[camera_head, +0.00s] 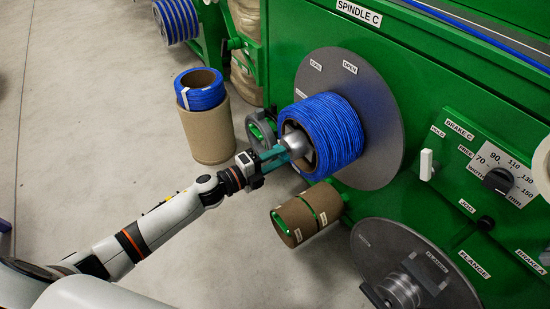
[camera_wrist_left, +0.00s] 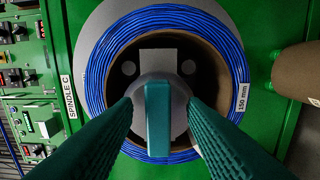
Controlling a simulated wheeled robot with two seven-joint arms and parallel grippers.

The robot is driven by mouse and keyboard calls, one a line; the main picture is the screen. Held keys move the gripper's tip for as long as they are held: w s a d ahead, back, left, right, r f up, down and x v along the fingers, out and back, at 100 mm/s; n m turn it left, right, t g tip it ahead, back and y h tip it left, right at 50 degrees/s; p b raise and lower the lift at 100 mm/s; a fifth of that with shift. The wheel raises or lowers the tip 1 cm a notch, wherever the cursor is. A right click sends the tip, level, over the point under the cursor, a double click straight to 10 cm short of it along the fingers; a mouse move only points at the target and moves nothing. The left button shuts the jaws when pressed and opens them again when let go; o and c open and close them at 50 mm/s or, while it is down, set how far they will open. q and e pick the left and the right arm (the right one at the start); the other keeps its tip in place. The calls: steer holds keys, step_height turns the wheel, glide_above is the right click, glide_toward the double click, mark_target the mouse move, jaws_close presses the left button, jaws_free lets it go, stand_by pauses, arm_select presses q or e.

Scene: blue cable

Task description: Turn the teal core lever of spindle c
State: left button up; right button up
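The teal core lever (camera_wrist_left: 158,118) stands upright on the grey hub at the centre of spindle C in the left wrist view. The blue cable spool (camera_head: 335,133) surrounds the hub; its cardboard core and blue windings also show in the left wrist view (camera_wrist_left: 97,65). My left gripper (camera_head: 277,158) is at the front of the hub. Its two teal fingers (camera_wrist_left: 160,112) are apart, one on each side of the lever, with visible gaps between them and it. In the head view the fingers largely hide the lever. My right gripper is not in view.
A grey flange disc (camera_head: 378,105) is behind the spool on the green machine (camera_head: 430,70). A cardboard drum with a blue coil (camera_head: 210,135) stands left on the floor. A brown roll (camera_head: 308,212) sits below the spool. A brake dial (camera_head: 497,180) is to the right.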

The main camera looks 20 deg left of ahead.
arm_select(q)
steer(key=p+v, duration=0.1)
steer(key=v, duration=1.1)
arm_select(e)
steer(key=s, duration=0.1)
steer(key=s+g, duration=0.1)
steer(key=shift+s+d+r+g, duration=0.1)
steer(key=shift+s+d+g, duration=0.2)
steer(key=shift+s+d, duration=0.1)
